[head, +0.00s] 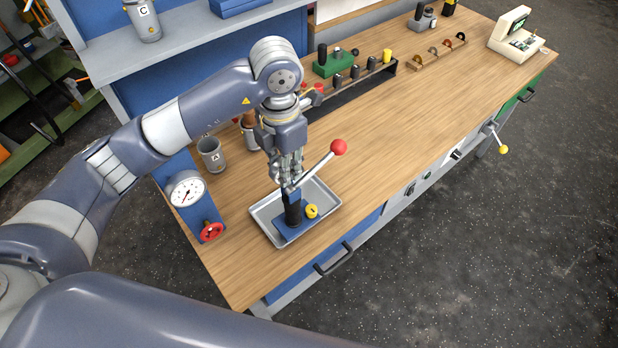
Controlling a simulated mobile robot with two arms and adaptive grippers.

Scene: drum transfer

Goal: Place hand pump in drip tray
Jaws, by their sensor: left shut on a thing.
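The hand pump has a blue base (287,231), a black upright cylinder and a lever with a red ball (339,147) that points up to the right. A small yellow cap (312,211) sits at its base. The pump stands upright within the outline of the silver drip tray (266,207) on the wooden bench; I cannot tell whether its base touches the tray floor. My left gripper (288,183) points down and is shut on the top of the pump. My right gripper is not in view.
A pressure gauge (186,189) and a red valve wheel (211,231) stand left of the tray. Grey cups, one marked A (211,155), stand behind it. A black rack (350,88) and a green device (335,65) are further back. The bench's right middle (420,115) is clear.

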